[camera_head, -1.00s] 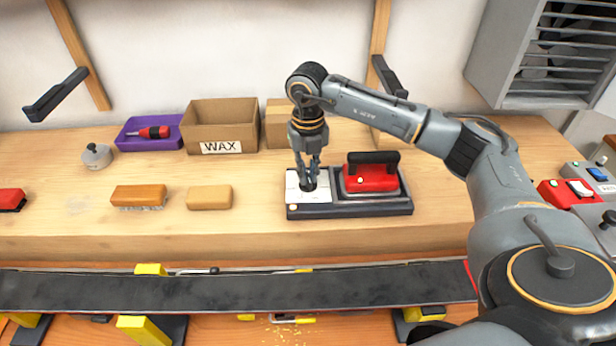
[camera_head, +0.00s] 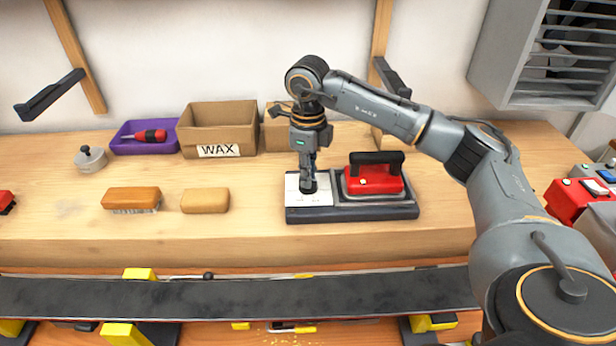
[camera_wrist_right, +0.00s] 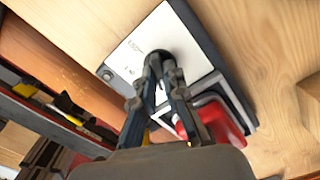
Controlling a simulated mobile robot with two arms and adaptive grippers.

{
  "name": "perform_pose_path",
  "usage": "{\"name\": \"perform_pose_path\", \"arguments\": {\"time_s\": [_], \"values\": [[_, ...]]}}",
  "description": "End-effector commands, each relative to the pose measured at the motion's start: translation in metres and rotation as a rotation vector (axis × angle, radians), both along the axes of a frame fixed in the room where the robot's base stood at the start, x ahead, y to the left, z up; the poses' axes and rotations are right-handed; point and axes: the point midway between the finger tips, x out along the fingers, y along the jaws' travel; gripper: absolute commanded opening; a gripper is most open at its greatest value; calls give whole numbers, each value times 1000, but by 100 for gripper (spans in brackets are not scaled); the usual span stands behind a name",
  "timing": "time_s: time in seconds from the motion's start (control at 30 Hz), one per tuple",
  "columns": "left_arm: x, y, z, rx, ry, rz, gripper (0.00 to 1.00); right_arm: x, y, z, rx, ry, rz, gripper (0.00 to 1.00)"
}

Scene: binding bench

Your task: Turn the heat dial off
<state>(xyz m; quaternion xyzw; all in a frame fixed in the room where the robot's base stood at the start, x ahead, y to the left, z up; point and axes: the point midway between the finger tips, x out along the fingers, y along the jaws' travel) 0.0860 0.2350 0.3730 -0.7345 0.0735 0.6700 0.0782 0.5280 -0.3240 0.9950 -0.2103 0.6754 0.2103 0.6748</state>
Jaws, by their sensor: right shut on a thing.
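The heat dial (camera_head: 308,188) is a small dark knob on the white plate (camera_head: 293,188) at the left of the black station base. My right gripper (camera_head: 308,181) points straight down over it and is shut on it. In the right wrist view the fingertips (camera_wrist_right: 160,70) close around the dark dial (camera_wrist_right: 154,58), which they partly cover. A small round lamp (camera_wrist_right: 107,74) near the plate's corner looks grey and unlit. My left gripper is out of view.
A red iron (camera_head: 373,180) with a black handle sits right beside the dial on the base (camera_head: 350,213). Behind stand a WAX box (camera_head: 219,130) and a purple tray (camera_head: 120,144). A brush (camera_head: 131,199) and a tan block (camera_head: 205,200) lie left. A dark ski (camera_head: 230,297) runs along the front.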

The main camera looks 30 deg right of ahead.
Motion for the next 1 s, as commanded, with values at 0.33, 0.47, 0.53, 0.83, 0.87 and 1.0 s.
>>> {"name": "perform_pose_path", "arguments": {"time_s": [0.33, 0.47, 0.53, 0.83, 0.87, 1.0], "values": [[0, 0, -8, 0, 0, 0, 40, 1, 0, 1, 0, -5, 194, 0], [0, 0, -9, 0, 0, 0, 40, 1, 0, 1, 0, -5, 231, 0], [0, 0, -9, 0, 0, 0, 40, 1, 0, 1, 0, -5, 243, 0], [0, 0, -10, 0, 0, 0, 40, 1, 0, 2, 0, -5, 259, 0], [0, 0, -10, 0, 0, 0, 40, 1, 0, 2, 0, -5, 259, 0], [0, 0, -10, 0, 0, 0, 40, 1, 0, 2, 0, -5, 258, 0]]}}
